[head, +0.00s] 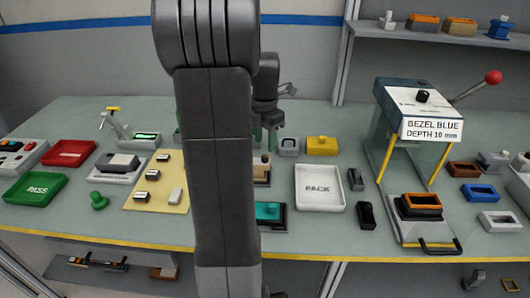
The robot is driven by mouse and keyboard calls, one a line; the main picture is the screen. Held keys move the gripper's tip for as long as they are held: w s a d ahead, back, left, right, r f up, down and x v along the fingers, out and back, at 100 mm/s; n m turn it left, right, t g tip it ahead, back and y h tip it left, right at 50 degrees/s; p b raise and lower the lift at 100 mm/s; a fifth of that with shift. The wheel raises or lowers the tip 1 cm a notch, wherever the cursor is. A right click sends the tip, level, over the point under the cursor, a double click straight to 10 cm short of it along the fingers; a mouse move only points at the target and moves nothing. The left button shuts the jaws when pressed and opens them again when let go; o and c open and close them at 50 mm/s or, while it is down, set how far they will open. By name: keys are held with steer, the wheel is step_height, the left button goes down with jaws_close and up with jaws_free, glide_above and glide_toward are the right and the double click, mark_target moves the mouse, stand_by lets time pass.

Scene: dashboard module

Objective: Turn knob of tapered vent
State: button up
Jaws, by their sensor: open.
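My arm stands in the middle of the head view and hides much of the bench behind it. My gripper (269,139) shows only in part, just right of the arm, pointing down over the bench; it is open, and its fingertips are small and partly hidden. Below it a small fixture (262,175) with a dark part on top is half covered by the arm. Small dark vent-like parts (355,180) and (367,215) lie right of the white PACK tray (320,188). I cannot tell which part is the tapered vent, nor see its knob clearly.
A teal part (268,212) sits at the front beside my arm. A grey block (288,147) and yellow block (322,146) stand right of the gripper. A lever press (420,105) stands at right, with several bezels around it. Green PASS (37,189) and red (69,153) trays lie left.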

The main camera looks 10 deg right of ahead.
mark_target(265, 157)
steer(key=shift+f, duration=2.7)
jaws_close()
